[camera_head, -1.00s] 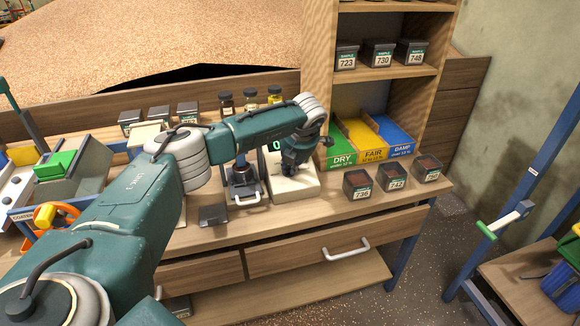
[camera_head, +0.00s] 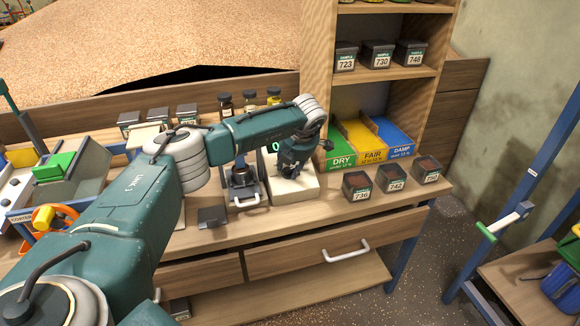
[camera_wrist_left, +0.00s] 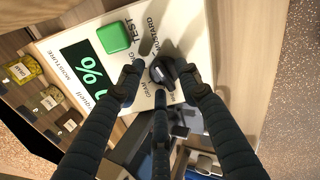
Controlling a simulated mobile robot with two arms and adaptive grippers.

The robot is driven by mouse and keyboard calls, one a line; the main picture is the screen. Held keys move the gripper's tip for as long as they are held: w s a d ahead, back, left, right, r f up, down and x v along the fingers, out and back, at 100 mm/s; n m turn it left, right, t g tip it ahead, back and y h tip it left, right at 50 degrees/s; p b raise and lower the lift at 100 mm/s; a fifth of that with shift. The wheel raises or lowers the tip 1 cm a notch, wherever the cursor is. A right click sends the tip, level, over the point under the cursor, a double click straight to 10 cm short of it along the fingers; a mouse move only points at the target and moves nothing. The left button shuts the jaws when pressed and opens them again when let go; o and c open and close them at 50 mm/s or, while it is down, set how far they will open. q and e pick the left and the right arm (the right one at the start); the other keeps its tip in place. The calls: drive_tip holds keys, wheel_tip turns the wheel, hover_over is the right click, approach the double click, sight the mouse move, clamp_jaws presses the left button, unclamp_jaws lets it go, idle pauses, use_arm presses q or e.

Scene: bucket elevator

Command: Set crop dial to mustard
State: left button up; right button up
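The moisture meter (camera_head: 294,190) is a pale box on the bench. In the left wrist view its face shows a dark display (camera_wrist_left: 88,70) with green characters, a green TEST button (camera_wrist_left: 114,37) and the black crop dial (camera_wrist_left: 163,69). The words MUSTARD and GRAM are printed around the dial; another label is partly hidden. I cannot tell which crop the dial points at. My left gripper (camera_head: 291,168) is over the meter, its fingers (camera_wrist_left: 160,74) spread around the dial, with a gap on the left finger's side. Contact on the other side is unclear. My right gripper is not in view.
A device with a metal handle (camera_head: 245,200) stands just left of the meter. Green DRY, yellow FAIR (camera_head: 362,143) and blue DAMP trays are behind right. Sample boxes (camera_head: 392,178) stand to the right, and small jars (camera_head: 250,98) behind. Bench space in front is narrow.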

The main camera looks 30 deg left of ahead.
use_arm(q)
drive_tip(key=v, duration=1.2)
drive_tip(key=shift+s+f, duration=0.1)
